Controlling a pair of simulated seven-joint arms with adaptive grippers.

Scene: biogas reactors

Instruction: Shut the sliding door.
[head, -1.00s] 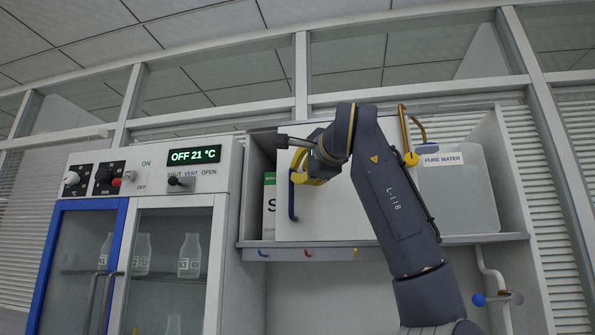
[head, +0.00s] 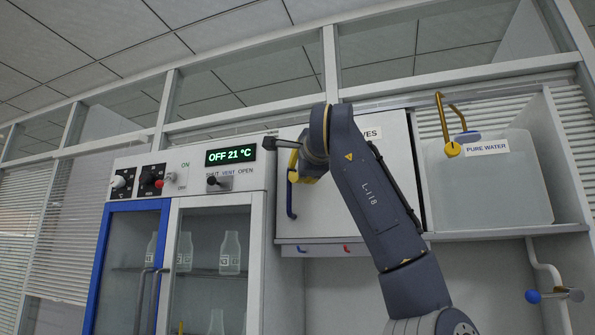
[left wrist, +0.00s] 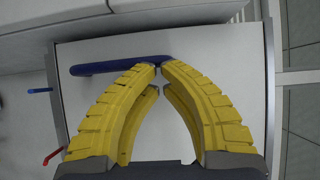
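The sliding door (head: 340,215) is a white panel on the wall cupboard, with a blue bar handle (head: 290,200) near its left edge. In the head view its left edge lies at the cupboard's left side, with no gap seen there. My left gripper (head: 292,172) is at the handle's upper part. In the left wrist view the yellow fingertips (left wrist: 160,67) are together at one end of the blue handle (left wrist: 100,68). I cannot tell whether they hold it or only touch it. My left arm hides part of the door. My right gripper is out of view.
A water tank (head: 490,190) with a yellow tap (head: 452,149) stands on the open right shelf. Small blue (head: 300,249) and red (head: 347,248) hooks are under the cupboard. A glass-fronted cabinet (head: 205,210) with bottles and a control panel stands left.

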